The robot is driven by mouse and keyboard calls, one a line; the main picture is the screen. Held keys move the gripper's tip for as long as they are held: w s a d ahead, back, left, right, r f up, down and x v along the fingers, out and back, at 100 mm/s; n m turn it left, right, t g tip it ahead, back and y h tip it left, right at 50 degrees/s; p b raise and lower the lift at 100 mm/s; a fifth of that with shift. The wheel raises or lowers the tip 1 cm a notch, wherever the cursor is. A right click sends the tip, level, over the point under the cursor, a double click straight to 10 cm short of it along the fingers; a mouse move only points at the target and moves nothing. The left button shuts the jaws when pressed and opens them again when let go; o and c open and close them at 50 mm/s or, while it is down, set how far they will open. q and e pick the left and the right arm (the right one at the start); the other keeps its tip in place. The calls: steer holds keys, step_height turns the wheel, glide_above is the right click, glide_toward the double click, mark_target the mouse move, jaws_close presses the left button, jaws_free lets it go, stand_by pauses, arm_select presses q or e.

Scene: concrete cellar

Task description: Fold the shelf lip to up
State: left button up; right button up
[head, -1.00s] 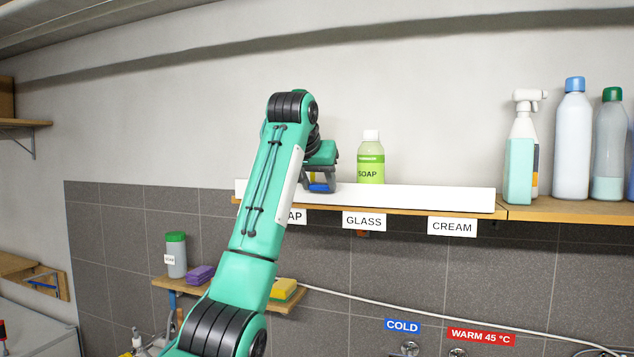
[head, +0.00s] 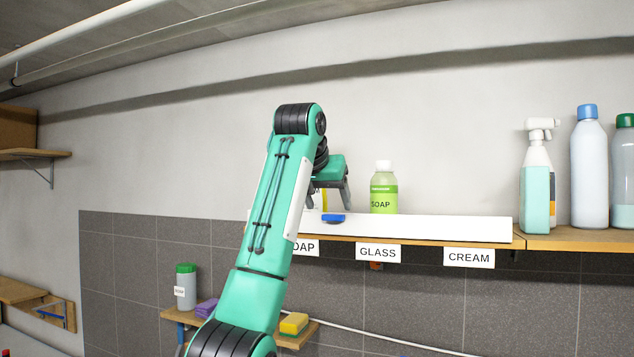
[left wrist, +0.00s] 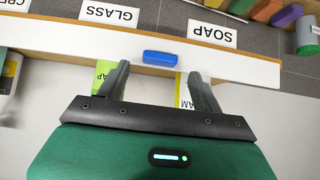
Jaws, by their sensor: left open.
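The shelf lip (head: 420,229) is a long white board along the shelf's front edge, standing up above the wooden edge and covering the foot of the green soap bottle (head: 384,190). Its blue tab (head: 333,219) shows in the head view and in the left wrist view (left wrist: 160,58). My left gripper (head: 333,206) is open and empty just above the tab. In the left wrist view its two fingertips (left wrist: 158,72) lie on either side of the tab's line, apart from it. My right gripper is not in view.
Labels SOAP, GLASS (head: 378,252) and CREAM hang under the shelf. A spray bottle (head: 537,190) and tall bottles (head: 590,175) stand on the shelf at right. A second bottle is partly hidden behind my gripper. A small lower shelf (head: 300,338) holds sponges.

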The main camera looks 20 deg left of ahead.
arm_select(q)
steer(key=b+v, duration=0.6)
steer(key=v, duration=0.4)
steer(key=shift+w, duration=0.1)
stand_by(0.3)
